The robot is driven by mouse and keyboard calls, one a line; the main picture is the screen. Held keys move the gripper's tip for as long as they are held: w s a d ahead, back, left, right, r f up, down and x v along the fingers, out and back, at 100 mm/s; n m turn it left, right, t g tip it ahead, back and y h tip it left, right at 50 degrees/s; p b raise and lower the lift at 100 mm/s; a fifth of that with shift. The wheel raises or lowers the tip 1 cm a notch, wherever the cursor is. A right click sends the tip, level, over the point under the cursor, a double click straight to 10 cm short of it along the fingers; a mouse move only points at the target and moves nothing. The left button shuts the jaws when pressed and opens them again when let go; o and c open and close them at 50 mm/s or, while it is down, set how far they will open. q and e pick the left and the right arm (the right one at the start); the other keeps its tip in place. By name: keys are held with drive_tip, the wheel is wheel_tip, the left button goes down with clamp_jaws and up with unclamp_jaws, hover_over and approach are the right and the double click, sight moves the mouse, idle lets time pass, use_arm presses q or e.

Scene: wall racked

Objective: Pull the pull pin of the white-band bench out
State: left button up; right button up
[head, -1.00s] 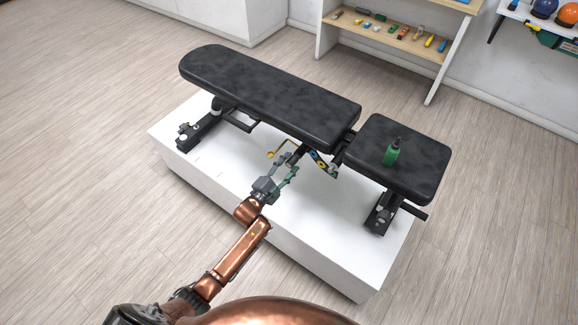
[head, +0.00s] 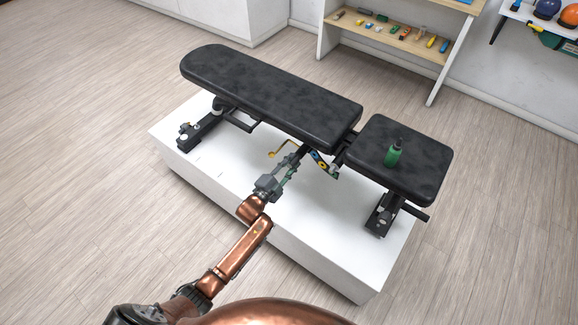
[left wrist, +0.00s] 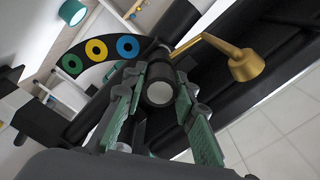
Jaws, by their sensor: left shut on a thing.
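The bench (head: 265,95) has a black padded back and a separate seat, and stands on a white plinth. Its pull pin (left wrist: 159,93), a dark cylinder with a pale round end, shows at the middle of the left wrist view. My left gripper (head: 294,161) reaches under the bench near the gap between back and seat. In the left wrist view its green-padded fingers (left wrist: 158,100) lie on either side of the pin, shut on it. In the head view the gripper mostly hides the pin. I cannot make out a white band. My right gripper is not in view.
A brass crank lever (left wrist: 238,62) sits right of the pin. A black plate (left wrist: 97,57) with yellow, blue and green rings is on its left. The front of the white plinth (head: 300,245) is clear.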

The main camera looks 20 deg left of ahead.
use_arm(q)
drive_tip(key=shift+c, duration=1.1)
drive_tip(key=shift+s, duration=0.15)
drive_tip(key=shift+p+v, duration=0.6)
drive_tip(key=shift+v, duration=0.35)
drive_tip(key=o, duration=1.2)
drive_tip(key=v, duration=1.2)
drive_tip(key=shift+a, duration=0.1)
